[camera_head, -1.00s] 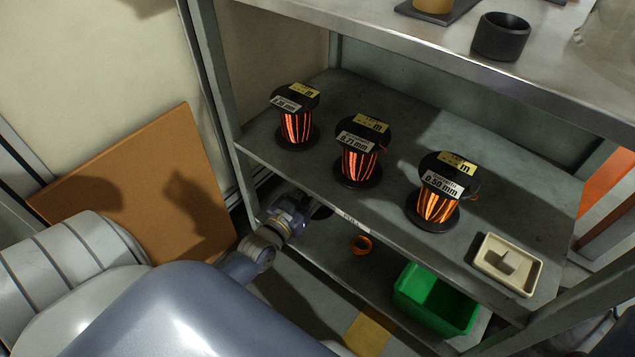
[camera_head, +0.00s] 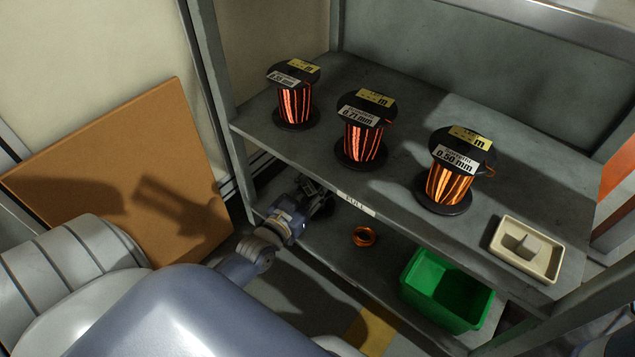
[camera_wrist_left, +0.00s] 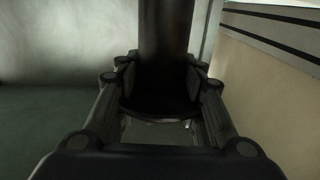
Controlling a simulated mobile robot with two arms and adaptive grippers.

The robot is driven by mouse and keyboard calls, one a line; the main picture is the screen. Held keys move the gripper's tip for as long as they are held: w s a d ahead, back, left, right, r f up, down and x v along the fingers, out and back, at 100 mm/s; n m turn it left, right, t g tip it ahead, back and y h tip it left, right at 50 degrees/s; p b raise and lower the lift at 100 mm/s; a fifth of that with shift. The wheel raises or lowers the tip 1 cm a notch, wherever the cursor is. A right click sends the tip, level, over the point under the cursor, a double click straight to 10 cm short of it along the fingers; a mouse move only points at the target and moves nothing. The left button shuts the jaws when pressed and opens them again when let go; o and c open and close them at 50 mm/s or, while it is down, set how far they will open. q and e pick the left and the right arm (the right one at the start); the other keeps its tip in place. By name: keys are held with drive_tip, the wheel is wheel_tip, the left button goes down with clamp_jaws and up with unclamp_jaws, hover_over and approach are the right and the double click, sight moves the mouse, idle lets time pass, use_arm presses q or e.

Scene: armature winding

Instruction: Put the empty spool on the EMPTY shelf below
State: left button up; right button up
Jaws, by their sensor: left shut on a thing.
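My left gripper (camera_head: 317,196) is under the front left part of the upper shelf that bears a "FULL" label, over the lower shelf (camera_head: 325,240). In the left wrist view its fingers (camera_wrist_left: 160,75) are shut around a dark empty spool (camera_wrist_left: 165,35), whose round flange shows between them. The spool appears upright. In the head view the spool is mostly hidden by the gripper and the upper shelf's shadow. I cannot tell whether it touches the lower shelf. My right gripper is not in view.
Three copper wire spools (camera_head: 292,95), (camera_head: 361,130), (camera_head: 447,170) and a beige tray (camera_head: 500,235) stand on the "FULL" shelf (camera_head: 400,190). On the lower shelf are a small orange ring (camera_head: 363,237) and a green bin (camera_head: 440,290). A brown board (camera_head: 120,165) leans at left.

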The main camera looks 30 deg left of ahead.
use_arm(q)
drive_tip(key=shift+f+b, duration=0.35)
drive_tip(key=shift+f, duration=0.15)
drive_tip(key=o, duration=1.2)
drive_tip(key=shift+o, duration=0.2)
drive_tip(key=s, duration=1.2)
